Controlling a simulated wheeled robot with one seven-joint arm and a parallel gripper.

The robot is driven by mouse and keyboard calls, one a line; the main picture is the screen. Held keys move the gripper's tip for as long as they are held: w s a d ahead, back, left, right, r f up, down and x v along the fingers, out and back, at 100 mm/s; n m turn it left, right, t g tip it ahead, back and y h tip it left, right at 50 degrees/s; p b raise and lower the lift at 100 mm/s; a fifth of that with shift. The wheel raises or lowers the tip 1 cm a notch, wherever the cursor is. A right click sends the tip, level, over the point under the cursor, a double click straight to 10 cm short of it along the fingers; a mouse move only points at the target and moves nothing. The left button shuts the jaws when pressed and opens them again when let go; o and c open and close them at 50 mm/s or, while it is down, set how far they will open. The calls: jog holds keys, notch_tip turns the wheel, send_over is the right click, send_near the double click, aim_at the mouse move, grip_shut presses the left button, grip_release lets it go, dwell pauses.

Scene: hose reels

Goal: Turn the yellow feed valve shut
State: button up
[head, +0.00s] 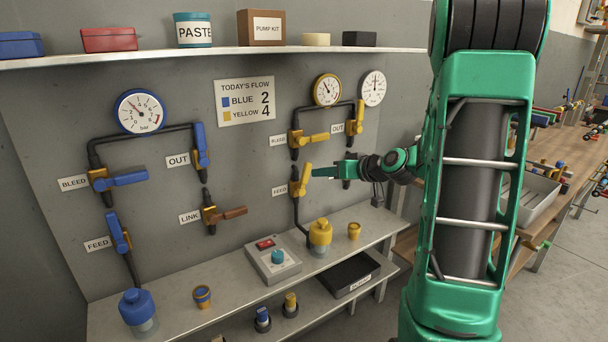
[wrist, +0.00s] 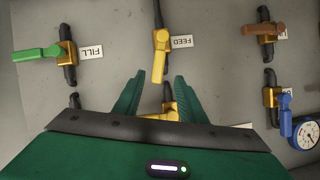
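The yellow feed valve (head: 301,187) is on the wall panel beside a FEED label, above the bench. Its yellow handle points up, roughly in line with the pipe, leaning slightly right. In the wrist view, which is upside down, the valve's handle (wrist: 159,66) hangs from the brass body. My gripper (head: 317,172) reaches in from the right, beside the handle. In the wrist view, my gripper (wrist: 160,77) is open, with one green finger on each side of the handle's free end. I cannot tell whether either finger touches it.
The yellow bleed valve (head: 308,139) is just above; the gripper partly hides it in the wrist view. The orange link valve (head: 222,214) is left. A green-handled fill valve (wrist: 38,53) shows in the wrist view. A yellow-capped bottle (head: 320,233) and control box (head: 272,261) stand on the bench below.

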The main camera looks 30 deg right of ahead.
aim_at(309, 171)
jog(key=x, duration=0.7)
jog(key=r+x, duration=0.1)
jog(key=x, duration=0.3)
jog(key=shift+w+d, duration=0.25)
jog(key=shift+w, duration=0.05)
grip_shut()
